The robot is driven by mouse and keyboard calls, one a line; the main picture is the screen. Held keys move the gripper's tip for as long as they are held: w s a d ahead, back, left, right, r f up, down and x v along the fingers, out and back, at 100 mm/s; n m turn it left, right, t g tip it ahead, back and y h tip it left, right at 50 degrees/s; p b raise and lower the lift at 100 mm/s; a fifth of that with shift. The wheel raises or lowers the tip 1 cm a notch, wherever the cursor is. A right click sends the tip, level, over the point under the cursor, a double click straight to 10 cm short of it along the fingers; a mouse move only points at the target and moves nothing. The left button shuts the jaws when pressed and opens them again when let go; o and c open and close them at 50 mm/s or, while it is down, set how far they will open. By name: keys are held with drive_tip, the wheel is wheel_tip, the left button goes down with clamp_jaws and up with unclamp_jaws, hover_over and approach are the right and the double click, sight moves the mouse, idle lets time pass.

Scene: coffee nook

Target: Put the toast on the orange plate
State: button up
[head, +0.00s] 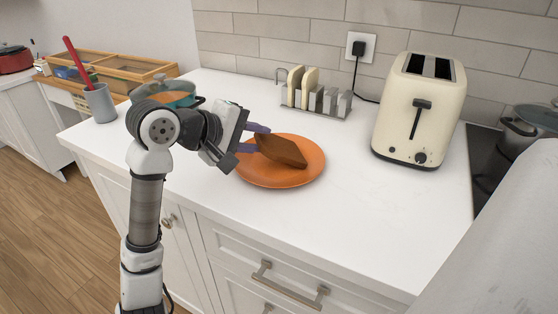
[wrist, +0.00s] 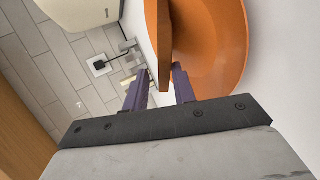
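The brown toast (head: 283,150) is tilted over the orange plate (head: 310,174) on the white counter. I cannot tell whether its lower edge touches the plate. My gripper (head: 255,138) is at the plate's back left, its purple fingers on either side of the toast's near end. In the wrist view, the toast (wrist: 158,40) is seen nearly edge-on between the fingertips (wrist: 163,72). The fingers look spread wider than the toast, with a gap on its left side, so the gripper looks open. The plate (wrist: 215,75) shows to the right.
A metal toast rack (head: 330,103) with two pale slices stands behind the plate. A cream toaster (head: 420,110) is at the right, its cord running to a wall socket. A teal pot (head: 180,98) and a grey utensil cup (head: 100,102) are at the left. The front right counter is clear.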

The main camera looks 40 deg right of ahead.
drive_tip(key=v, duration=0.7)
drive_tip(key=shift+a, duration=0.1)
wheel_tip(320, 180, up, 8)
drive_tip(key=a+p, duration=0.2)
drive_tip(key=p, duration=0.1)
drive_tip(key=shift+a+f, duration=0.25)
drive_tip(key=shift+a, duration=0.1)
